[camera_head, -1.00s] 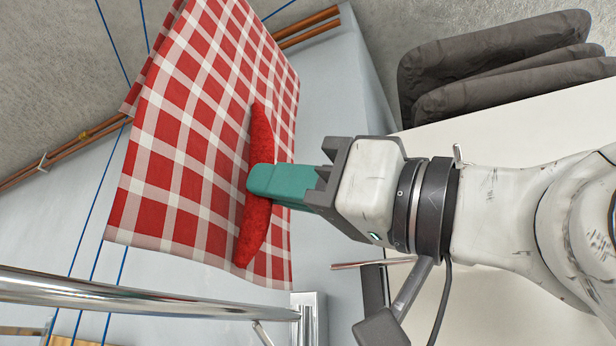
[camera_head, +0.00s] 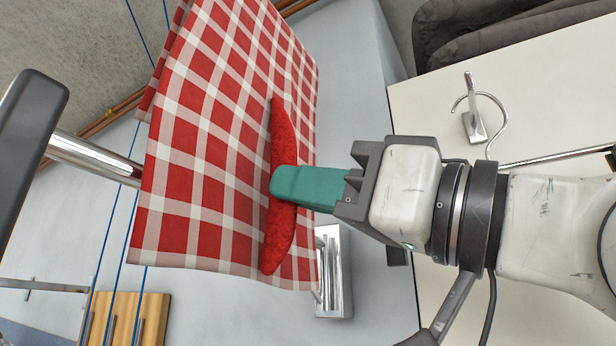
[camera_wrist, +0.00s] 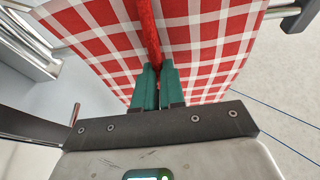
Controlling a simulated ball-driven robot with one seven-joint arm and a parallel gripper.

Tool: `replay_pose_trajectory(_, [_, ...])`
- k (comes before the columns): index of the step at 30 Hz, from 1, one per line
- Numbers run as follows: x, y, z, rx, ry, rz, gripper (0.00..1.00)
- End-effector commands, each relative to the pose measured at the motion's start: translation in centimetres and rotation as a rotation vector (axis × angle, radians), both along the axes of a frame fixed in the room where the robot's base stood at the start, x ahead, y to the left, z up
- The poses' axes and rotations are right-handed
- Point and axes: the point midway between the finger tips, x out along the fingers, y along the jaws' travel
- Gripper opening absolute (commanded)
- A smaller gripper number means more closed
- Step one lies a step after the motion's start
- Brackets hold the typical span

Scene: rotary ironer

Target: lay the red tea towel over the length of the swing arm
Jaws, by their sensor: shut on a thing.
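The red-and-white checked tea towel (camera_head: 205,150) hangs spread out in the head view, with a fold at its top left. My gripper (camera_head: 280,185) has teal fingers shut on a raised, solid red strip (camera_head: 280,235) at the towel; I cannot tell whether the strip is part of the cloth. The wrist view shows the fingers (camera_wrist: 158,82) closed at the strip, with the towel (camera_wrist: 200,45) beyond. The chrome swing arm (camera_head: 95,157), with a dark end, runs behind the towel toward a chrome bracket (camera_head: 333,275). The towel hides its middle; contact cannot be told.
A pale worktop (camera_head: 540,110) lies at right, with a chrome hook (camera_head: 474,115) on it. Dark folded padding (camera_head: 490,30) is at upper right. Blue lines and a copper pipe run along the wall at left. A wooden board (camera_head: 140,315) is at lower left.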

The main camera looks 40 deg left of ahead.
Motion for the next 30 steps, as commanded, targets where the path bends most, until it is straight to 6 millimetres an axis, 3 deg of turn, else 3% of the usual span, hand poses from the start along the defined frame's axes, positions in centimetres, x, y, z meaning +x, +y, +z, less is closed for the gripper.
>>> replay_pose_trajectory(30, [-0.1,0.0,-8.6,0.001,0.000,0.001,0.00])
